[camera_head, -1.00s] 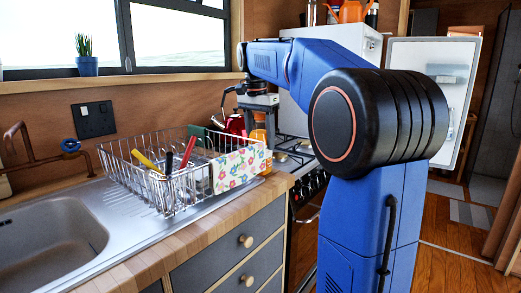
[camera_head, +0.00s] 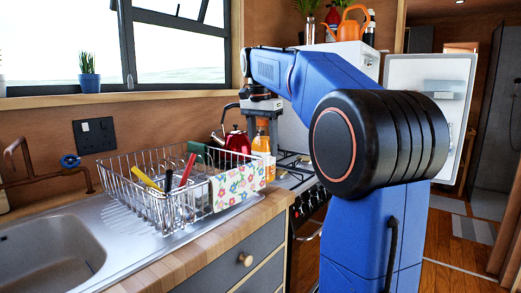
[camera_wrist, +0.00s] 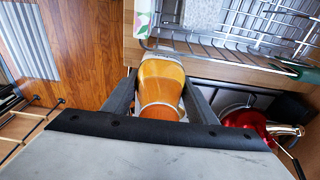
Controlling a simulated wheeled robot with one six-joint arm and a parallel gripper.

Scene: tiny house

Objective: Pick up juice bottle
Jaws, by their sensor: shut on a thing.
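The juice bottle (camera_head: 261,145) is orange and stands upright behind the dish rack's right end in the head view. In the wrist view the juice bottle (camera_wrist: 160,84) lies between the two dark fingers of my gripper (camera_wrist: 160,98), which are shut on it. In the head view my gripper (camera_head: 264,122) points down at the bottle's top.
A wire dish rack (camera_head: 150,205) with a floral cloth (camera_head: 238,185) stands close on the left. A red kettle (camera_head: 237,141) and the stove (camera_head: 296,170) are behind. The sink (camera_head: 50,245) is at left. An open fridge door (camera_head: 432,115) stands at right.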

